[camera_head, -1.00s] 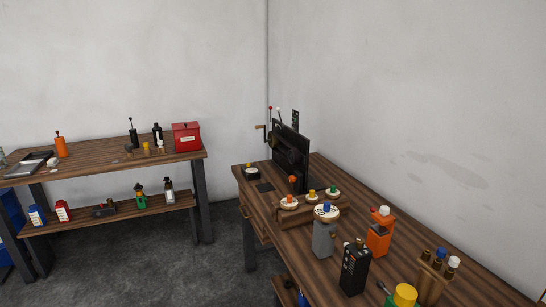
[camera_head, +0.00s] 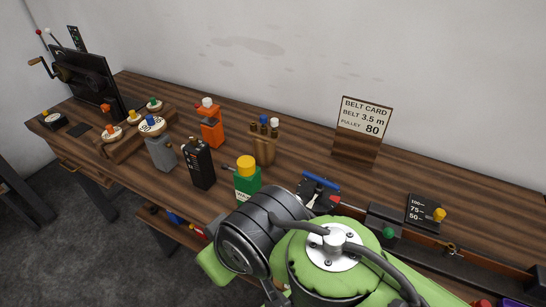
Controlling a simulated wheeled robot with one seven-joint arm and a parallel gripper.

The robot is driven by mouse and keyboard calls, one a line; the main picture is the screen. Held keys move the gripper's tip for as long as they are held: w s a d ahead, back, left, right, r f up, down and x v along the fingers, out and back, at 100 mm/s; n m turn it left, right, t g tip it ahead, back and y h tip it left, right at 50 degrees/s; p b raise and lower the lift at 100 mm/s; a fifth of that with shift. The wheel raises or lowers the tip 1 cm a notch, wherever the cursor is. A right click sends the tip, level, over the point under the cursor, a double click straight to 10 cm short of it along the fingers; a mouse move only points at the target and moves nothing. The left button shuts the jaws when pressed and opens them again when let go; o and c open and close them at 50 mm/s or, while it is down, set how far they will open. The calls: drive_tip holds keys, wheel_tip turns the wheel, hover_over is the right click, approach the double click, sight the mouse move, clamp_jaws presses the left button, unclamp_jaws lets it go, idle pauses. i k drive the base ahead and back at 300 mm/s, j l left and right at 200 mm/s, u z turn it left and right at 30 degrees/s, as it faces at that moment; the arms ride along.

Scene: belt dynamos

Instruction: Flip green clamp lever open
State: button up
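A small green knob (camera_head: 388,233) sits on a dark block on the long rail at the right of the bench. It may be the end of the green clamp lever, but its shape and position are too small to tell. A blue handle (camera_head: 320,181) stands on a black fixture to its left. My green and black arm fills the lower middle of the view and hides part of the bench front. My gripper does not show.
The workbench (camera_head: 460,197) runs along the wall. A green bottle with a yellow cap (camera_head: 246,184) stands left of my arm. A black scale plate with a yellow knob (camera_head: 438,214) is at right.

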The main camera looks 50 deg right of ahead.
sight(388, 232)
drive_tip(key=z, duration=3.05)
drive_tip(key=k, duration=0.25)
drive_tip(key=z, duration=0.05)
